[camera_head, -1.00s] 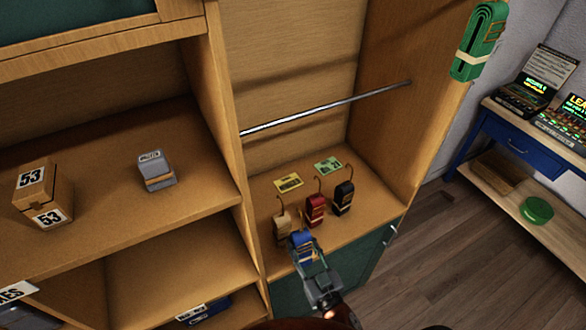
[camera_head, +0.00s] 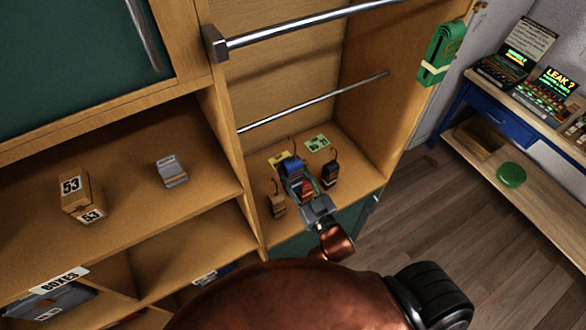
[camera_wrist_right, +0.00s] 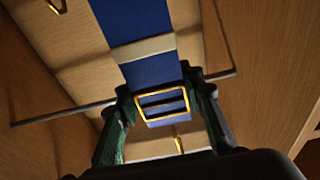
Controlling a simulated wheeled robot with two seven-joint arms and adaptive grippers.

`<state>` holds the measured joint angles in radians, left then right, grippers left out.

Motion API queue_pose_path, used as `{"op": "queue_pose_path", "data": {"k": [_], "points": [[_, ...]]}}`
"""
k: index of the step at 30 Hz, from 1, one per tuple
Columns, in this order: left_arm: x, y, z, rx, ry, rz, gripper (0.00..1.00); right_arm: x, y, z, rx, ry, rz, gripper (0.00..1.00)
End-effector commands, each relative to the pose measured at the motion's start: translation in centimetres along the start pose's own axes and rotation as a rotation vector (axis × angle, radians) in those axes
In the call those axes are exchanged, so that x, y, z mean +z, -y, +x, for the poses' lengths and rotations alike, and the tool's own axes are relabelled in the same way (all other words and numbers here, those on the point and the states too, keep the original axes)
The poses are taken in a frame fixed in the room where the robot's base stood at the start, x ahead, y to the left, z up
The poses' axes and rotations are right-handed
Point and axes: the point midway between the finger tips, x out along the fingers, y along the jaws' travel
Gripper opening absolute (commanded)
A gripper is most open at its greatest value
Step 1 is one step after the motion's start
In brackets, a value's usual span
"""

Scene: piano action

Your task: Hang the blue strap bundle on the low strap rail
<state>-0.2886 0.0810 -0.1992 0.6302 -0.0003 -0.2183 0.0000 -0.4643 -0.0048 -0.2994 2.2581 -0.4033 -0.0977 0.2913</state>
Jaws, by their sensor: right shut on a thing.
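The blue strap bundle (camera_head: 291,167) is in my right gripper (camera_head: 299,186), inside the open bay below the low strap rail (camera_head: 315,102). In the right wrist view, the bundle (camera_wrist_right: 140,25) has a cream band and a gold buckle, with the right gripper's fingers (camera_wrist_right: 162,105) on either side of the buckle. The low rail is a thin metal bar; it also shows in the wrist view (camera_wrist_right: 60,115), crossing behind the fingers. Whether bundle and rail touch is not clear, but in the head view they look apart. My left gripper is out of view.
A thicker upper rail (camera_head: 310,25) crosses above. A tan bundle (camera_head: 278,205), a partly hidden red bundle (camera_head: 307,187) and a black bundle (camera_head: 330,173) stand on the bay floor. A green bundle (camera_head: 437,55) hangs at the right panel.

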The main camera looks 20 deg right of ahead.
Motion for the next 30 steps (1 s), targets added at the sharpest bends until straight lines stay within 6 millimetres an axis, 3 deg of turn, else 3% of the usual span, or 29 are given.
{"op": "queue_pose_path", "data": {"k": [12,30], "points": [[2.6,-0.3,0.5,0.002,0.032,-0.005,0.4,0.5,0.0,3.0,0.0,-0.004,-0.001,0.06],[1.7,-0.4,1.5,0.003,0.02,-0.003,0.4,1.2,0.0,7.5,0.0,-0.003,0.0,0.06]]}}
